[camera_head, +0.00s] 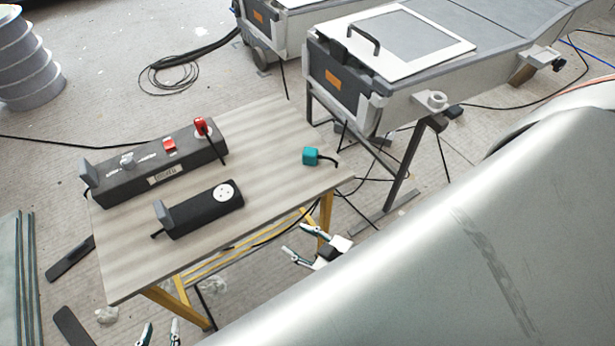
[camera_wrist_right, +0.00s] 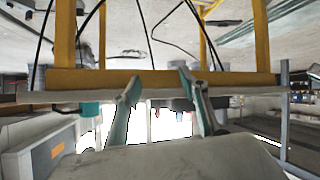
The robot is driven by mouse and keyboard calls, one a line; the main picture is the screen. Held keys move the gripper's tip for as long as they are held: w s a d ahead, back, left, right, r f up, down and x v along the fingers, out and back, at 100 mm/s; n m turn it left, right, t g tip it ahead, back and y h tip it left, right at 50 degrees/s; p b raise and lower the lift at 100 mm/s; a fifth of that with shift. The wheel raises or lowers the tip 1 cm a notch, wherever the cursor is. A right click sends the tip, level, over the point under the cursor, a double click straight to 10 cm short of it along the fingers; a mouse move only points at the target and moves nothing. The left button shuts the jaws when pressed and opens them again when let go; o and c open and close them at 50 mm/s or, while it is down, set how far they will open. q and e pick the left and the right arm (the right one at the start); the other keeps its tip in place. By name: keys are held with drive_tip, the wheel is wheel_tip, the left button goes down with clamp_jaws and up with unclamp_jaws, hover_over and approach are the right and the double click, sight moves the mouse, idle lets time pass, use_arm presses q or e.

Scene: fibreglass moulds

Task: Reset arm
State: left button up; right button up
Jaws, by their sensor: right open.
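My right gripper (camera_head: 288,241) is below and in front of the wooden table's near right edge, in the open air, with its fingers apart and nothing between them. In the right wrist view the two fingers (camera_wrist_right: 160,85) are spread and empty, with the table's edge and yellow frame (camera_wrist_right: 160,79) beyond them. My left gripper (camera_head: 160,333) shows only its two fingertips at the bottom edge. They stand apart with nothing visible between them; the rest of it is out of view.
The wooden table (camera_head: 265,140) holds a long black socket box (camera_head: 155,168) with a red plug (camera_head: 201,126), a shorter black socket box (camera_head: 200,210) and a teal plug (camera_head: 310,157). Grey mould benches (camera_head: 400,90) stand behind. A large silver curved surface (camera_head: 450,230) fills the lower right.

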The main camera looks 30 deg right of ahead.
drive_tip(key=shift+s+d+f+m+g, duration=0.2)
drive_tip(key=shift+s+d+f, duration=0.05)
drive_tip(key=shift+s+f, duration=0.25)
drive_tip(key=shift+s+d+f+m+g, duration=0.25)
drive_tip(key=shift+s+f, duration=0.15)
drive_tip(key=shift+s, duration=0.2)
idle(0.5)
